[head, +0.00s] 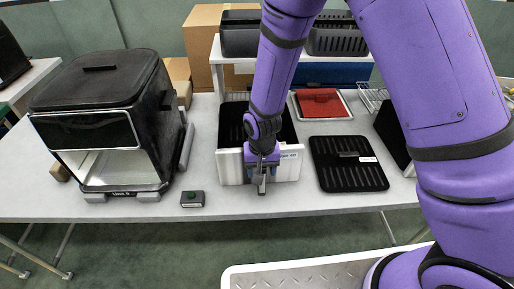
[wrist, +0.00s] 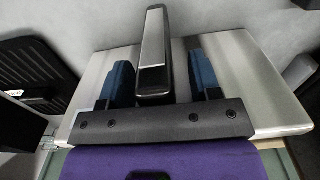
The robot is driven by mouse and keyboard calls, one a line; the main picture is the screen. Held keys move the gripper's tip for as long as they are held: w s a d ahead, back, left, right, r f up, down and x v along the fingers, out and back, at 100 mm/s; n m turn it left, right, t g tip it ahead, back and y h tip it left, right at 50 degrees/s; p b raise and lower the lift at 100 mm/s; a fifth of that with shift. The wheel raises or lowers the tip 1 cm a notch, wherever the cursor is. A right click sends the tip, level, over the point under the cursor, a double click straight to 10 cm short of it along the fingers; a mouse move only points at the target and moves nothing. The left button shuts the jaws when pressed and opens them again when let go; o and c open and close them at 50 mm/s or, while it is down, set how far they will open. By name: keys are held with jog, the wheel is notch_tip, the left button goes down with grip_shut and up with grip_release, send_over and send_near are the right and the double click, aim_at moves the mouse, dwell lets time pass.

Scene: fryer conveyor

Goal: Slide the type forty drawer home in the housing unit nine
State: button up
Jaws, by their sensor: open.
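The housing unit nine (head: 105,115) is a black fryer body at the left of the table, with an open, empty bay facing front and a label at its base. The drawer (head: 230,168) is a black basket with a pale front, standing on the table to its right; its small label is too blurred to read fully. My gripper (head: 262,172) is at the drawer's front. In the wrist view my open gripper (wrist: 160,80) has its two blue fingers on either side of the drawer handle (wrist: 153,50), with gaps visible. The arm hides part of the basket.
A black ribbed lid (head: 335,175) lies right of the drawer. A red item on a tray (head: 320,104), a white shelf with dark baskets (head: 240,40) and cardboard boxes (head: 202,35) stand behind.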

jog(key=shift+c, duration=0.4)
grip_shut()
notch_tip(320, 180, up, 10)
dwell(0.7)
